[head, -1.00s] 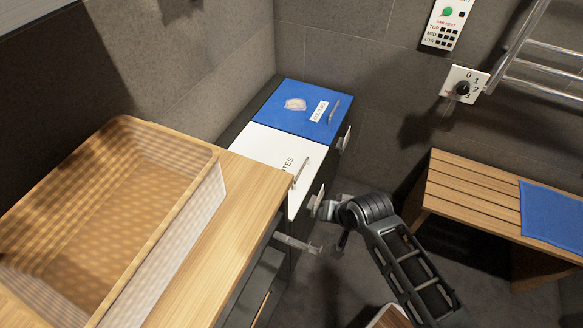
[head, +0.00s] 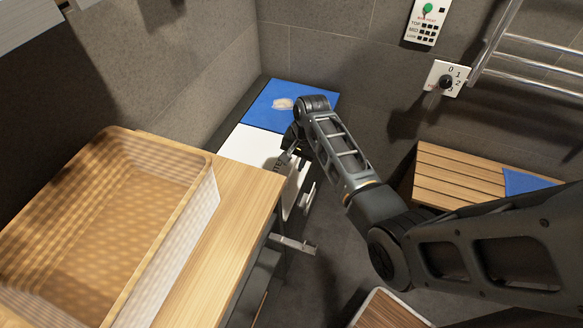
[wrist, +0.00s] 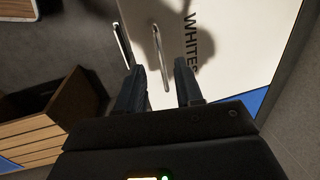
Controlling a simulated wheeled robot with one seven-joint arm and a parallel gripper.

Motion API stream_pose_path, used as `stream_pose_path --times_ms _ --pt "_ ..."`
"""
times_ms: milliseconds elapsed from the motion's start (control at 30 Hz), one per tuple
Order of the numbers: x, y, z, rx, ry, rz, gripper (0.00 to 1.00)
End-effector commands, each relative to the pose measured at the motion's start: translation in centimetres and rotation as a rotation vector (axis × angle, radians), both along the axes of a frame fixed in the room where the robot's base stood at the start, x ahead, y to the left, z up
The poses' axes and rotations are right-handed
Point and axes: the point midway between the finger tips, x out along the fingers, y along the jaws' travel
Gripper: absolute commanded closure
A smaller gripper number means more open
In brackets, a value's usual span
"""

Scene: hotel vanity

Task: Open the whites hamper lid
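The whites hamper's white lid (head: 248,147) lies flat and closed behind the wooden counter. In the wrist view the lid (wrist: 232,40) carries the word "WHITES" and a slim metal bar handle (wrist: 160,55). My gripper (head: 285,160) is over the lid's right side in the head view, and my arm hides part of the lid and its handle. In the wrist view my gripper (wrist: 160,82) has its two dark fingers apart, with the lower end of the bar handle appearing between them. I cannot tell whether they touch it.
The blue lid (head: 300,112) is beyond the white one. Another metal handle (wrist: 123,45) is beside the lid's front edge. A wicker basket (head: 150,235) stands on the counter (head: 240,195). A slatted bench (head: 445,178) with a blue cloth is right. Floor between is partly open.

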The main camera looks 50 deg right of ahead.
Motion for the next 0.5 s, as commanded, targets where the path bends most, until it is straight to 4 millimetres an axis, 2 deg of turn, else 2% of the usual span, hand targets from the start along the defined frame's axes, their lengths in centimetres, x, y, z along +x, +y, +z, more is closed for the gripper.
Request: stream_pose_path --times_ms 200,500 --pt "0.5 0.2 -3.0 0.000 0.001 0.001 0.64" --pt "0.7 0.3 -4.0 -0.001 -0.001 0.002 0.64"
